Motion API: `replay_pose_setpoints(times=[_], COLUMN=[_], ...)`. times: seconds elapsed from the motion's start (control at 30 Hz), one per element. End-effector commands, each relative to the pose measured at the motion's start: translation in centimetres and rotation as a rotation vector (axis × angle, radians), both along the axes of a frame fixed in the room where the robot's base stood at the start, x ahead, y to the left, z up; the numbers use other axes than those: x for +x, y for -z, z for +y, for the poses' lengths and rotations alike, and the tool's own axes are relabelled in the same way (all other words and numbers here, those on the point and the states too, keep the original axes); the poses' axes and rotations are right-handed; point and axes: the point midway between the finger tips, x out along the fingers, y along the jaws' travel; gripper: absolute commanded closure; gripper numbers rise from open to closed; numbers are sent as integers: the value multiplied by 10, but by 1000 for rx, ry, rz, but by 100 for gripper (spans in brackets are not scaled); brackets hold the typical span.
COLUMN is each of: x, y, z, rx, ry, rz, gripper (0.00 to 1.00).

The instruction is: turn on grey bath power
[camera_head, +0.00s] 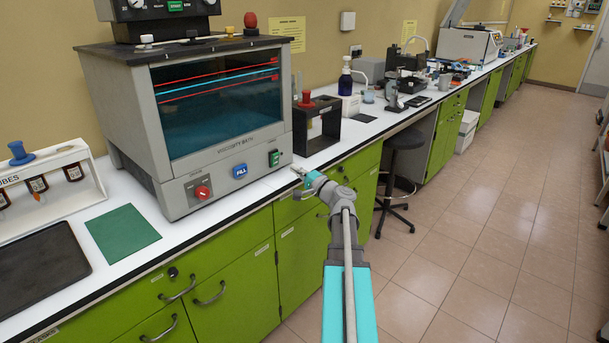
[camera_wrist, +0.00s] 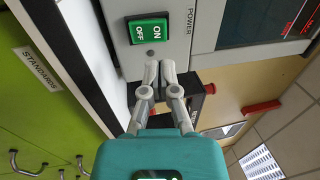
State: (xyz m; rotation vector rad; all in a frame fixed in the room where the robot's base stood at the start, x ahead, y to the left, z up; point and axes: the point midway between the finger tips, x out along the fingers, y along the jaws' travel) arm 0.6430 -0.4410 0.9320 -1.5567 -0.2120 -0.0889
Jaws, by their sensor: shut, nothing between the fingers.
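The grey viscosity bath (camera_head: 180,155) stands on the white counter at the left, with a glass window onto blue-green liquid. Its green power switch (camera_head: 274,157) is at the lower right of its front. In the wrist view the switch (camera_wrist: 150,31) reads ON and OFF, beside the word POWER, with a small dark round dot near it. My gripper (camera_head: 303,172) is in front of the bath's lower right corner. In the wrist view my gripper (camera_wrist: 160,66) has its fingertips together, empty, pointing at the panel near the switch. I cannot tell whether they touch the panel.
A black rack (camera_head: 317,128) stands just right of the bath. A green mat (camera_head: 123,233) lies at the left. A stool (camera_head: 402,150) stands right of my arm; the floor beyond is open.

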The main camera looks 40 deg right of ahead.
Motion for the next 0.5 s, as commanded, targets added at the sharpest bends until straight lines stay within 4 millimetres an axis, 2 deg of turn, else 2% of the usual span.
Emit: replay_pose_setpoints(times=[0.03,0.2,0.5], x=[10,35,62], y=[-3,-8,-12], z=[0,2,5], rx=[1,0,0], ry=[-2,-2,0], rz=[0,0,0], gripper=[100,100,100])
